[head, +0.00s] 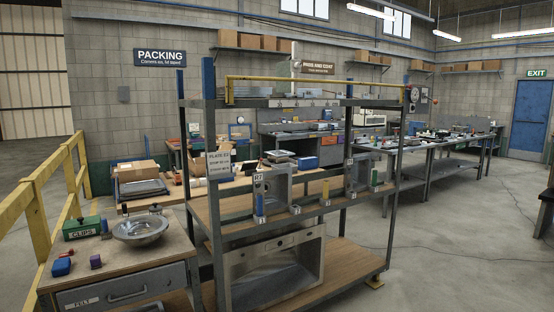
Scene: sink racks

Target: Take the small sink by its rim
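A small round steel basin (141,229) with a rim sits on the wooden top of a workbench at the lower left; it looks like a small sink. Which one is the small sink I cannot tell for sure. Neither of my grippers is in view.
The rack (330,205) stands centre with wooden shelves and dark posts. The bench (120,257) holds a green CLIPS box (81,228) and small blue and purple blocks. A yellow railing (35,205) runs at left. Open floor (450,250) lies at right.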

